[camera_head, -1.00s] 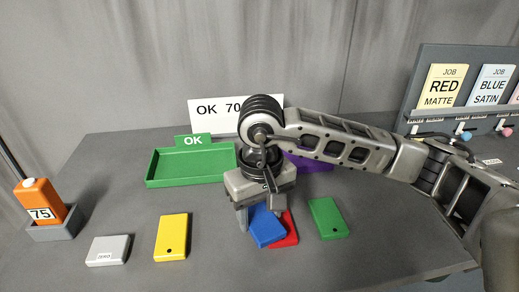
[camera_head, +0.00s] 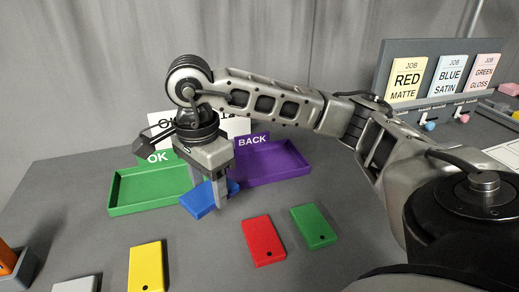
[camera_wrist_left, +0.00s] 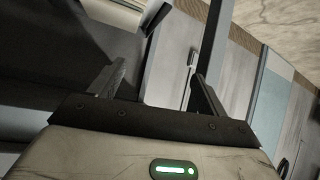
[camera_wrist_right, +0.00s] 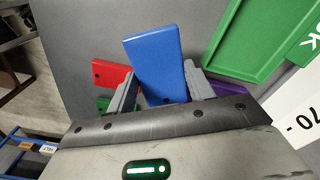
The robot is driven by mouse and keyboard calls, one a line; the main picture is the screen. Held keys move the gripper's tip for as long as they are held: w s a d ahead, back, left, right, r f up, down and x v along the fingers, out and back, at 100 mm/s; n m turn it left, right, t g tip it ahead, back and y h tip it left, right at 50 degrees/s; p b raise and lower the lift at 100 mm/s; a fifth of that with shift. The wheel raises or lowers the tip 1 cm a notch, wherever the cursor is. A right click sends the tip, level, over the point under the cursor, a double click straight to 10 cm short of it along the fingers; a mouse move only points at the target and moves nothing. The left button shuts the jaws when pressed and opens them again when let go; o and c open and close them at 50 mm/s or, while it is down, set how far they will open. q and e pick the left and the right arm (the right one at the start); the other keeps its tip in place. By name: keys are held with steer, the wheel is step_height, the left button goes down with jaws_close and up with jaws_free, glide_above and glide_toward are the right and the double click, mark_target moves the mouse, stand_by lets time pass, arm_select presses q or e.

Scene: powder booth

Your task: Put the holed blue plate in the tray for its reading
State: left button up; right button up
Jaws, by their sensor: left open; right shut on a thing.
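The blue plate (camera_head: 198,201) is between the fingers of my right gripper (camera_head: 207,190), just in front of the trays in the head view. In the right wrist view the blue plate (camera_wrist_right: 153,60) lies between both fingers, its dark hole near the gripper. The green OK tray (camera_head: 122,204) is left of and behind the plate. The purple BACK tray (camera_head: 275,180) is right of and behind it. Whether the plate touches the table or a tray is unclear. My left gripper (camera_wrist_left: 158,78) is open and empty in its wrist view.
A red plate (camera_head: 263,240), a green plate (camera_head: 314,226) and a yellow plate (camera_head: 146,268) lie in front. A grey block (camera_head: 75,285) and an orange gauge (camera_head: 6,258) are cut off at lower left. A white card (camera_head: 236,126) stands behind the trays, partly hidden.

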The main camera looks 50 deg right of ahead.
steer(key=d+m, duration=0.1)
steer(key=m, duration=0.1)
steer(key=d+r+m, duration=0.1)
steer(key=m, duration=0.2)
steer(key=r+m, duration=0.1)
steer(key=m, duration=0.2)
steer(key=shift+s+d+r+b, duration=0.1)
steer(key=shift+s+d+b, duration=0.1)
steer(key=shift+d+b, duration=0.15)
step_height(320, 180, up, 3)
steer(key=s+d+m, duration=0.1)
steer(key=d+m, duration=0.2)
steer(key=m, duration=1.3)
glide_above(240, 170)
steer(key=f, duration=0.8)
steer(key=shift+s+a, duration=0.2)
steer(key=shift+a, duration=0.05)
steer(key=shift+w+d+f, duration=0.25)
steer(key=shift+w+f, duration=0.05)
steer(key=shift+f, duration=1.75)
steer(key=shift+f, duration=0.1)
